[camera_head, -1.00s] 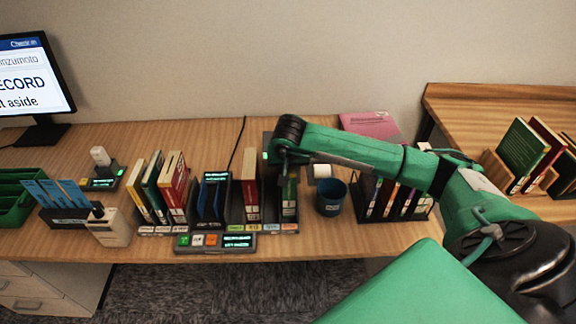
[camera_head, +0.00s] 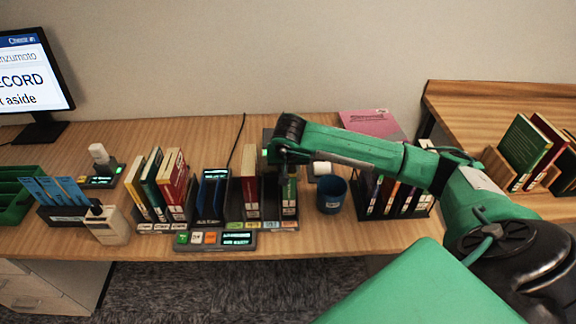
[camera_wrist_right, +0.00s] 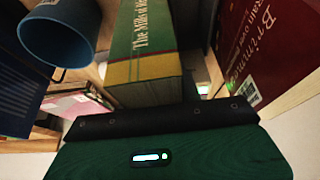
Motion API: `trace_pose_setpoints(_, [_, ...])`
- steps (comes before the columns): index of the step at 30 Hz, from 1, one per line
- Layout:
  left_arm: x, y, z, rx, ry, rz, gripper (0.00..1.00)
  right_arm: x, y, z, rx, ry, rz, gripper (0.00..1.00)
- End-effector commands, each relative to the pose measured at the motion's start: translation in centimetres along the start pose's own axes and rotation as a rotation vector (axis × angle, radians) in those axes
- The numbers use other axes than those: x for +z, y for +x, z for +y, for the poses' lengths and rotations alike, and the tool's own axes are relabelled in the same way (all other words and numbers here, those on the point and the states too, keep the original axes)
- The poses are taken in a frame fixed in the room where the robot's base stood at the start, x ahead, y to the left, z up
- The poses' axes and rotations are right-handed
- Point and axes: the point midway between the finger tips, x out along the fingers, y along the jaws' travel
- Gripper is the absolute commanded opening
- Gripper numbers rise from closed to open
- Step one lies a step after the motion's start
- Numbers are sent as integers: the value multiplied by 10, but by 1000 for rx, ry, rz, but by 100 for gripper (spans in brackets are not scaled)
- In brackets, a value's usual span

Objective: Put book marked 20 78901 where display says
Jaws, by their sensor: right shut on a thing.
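My right gripper (camera_head: 286,160) points down over the right end of the desk sorter (camera_head: 262,226). It is shut on a green book (camera_head: 289,193), which stands upright in or just above the rightmost slot; I cannot tell whether it touches the bottom. In the right wrist view the green book (camera_wrist_right: 145,50) has a yellow band and a partly readable title, "The Mills of". Its number is not readable. A red book (camera_head: 250,185) stands just left of it, and a dark red book shows in the wrist view (camera_wrist_right: 265,50). The monitor (camera_head: 32,75) is cut off, reading "ECORD" and "t aside".
A blue cup (camera_head: 331,195) stands close right of the sorter. A rack of dark books (camera_head: 392,198) is beyond it, with a pink book (camera_head: 370,123) behind. A scanner (camera_head: 107,226), blue cards (camera_head: 55,191) and a green tray (camera_head: 14,205) are at left. A side table (camera_head: 470,110) holds more books.

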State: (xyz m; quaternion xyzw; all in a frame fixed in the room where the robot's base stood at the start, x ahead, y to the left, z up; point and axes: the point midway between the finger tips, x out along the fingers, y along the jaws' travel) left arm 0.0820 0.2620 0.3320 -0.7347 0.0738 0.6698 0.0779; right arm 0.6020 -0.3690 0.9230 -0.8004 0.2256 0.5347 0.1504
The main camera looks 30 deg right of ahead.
Motion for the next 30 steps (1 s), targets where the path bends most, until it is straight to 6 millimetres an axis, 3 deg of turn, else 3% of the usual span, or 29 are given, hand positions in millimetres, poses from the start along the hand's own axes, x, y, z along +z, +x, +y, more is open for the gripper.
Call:
trace_pose_setpoints(1, [0, 0, 0, 0, 0, 0, 0, -1, 0, 0, -1, 1, 2, 38])
trace_pose_setpoints(4, [0, 0, 0, 0, 0, -1, 0, -1, 0, 0, -1, 0, 1, 58])
trace_pose_setpoints(5, [0, 0, 0, 0, 0, -1, 0, 0, 0, 0, -1, 0, 1, 60])
trace_pose_setpoints(17, [1, 3, -1, -1, 0, -1, 0, 0, -9, 0, 0, 0, 2, 60])
trace_pose_setpoints(25, [1, 14, -1, -1, 0, -5, 0, -1, -64, -1, -4, 0, 6, 60])
trace_pose_setpoints(30, [-14, 17, -1, -2, -2, 9, 0, -1, -102, 0, -2, 0, 5, 60])
